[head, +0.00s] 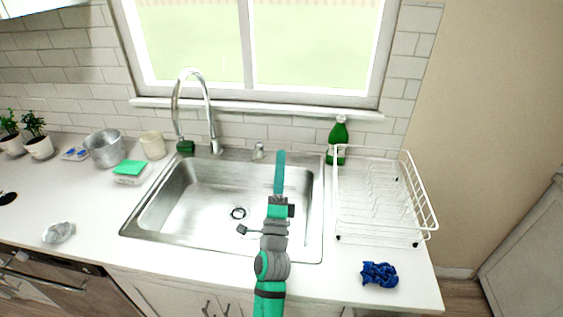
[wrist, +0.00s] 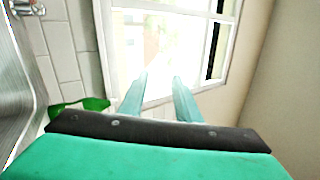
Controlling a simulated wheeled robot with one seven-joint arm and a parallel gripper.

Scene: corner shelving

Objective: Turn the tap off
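The tap (head: 207,105) is a tall arched chrome faucet behind the sink in the head view. A small metal fitting (head: 258,151) stands to its right on the sink's back rim; I cannot tell whether it is the handle. No running water is visible. The steel sink (head: 170,200) lies below. My gripper (head: 280,154) is over the right part of the sink, right of the tap and apart from it. In the wrist view its two teal fingers (wrist: 160,78) are spread with nothing between them, against the window.
A green bottle (head: 338,142) and a white dish rack (head: 378,240) stand right of the sink. A blue cloth (head: 379,274) lies at the front right. A green sponge (head: 131,168), a cup (head: 153,145) and a metal pot (head: 104,149) are on the left. The window (head: 300,45) is behind.

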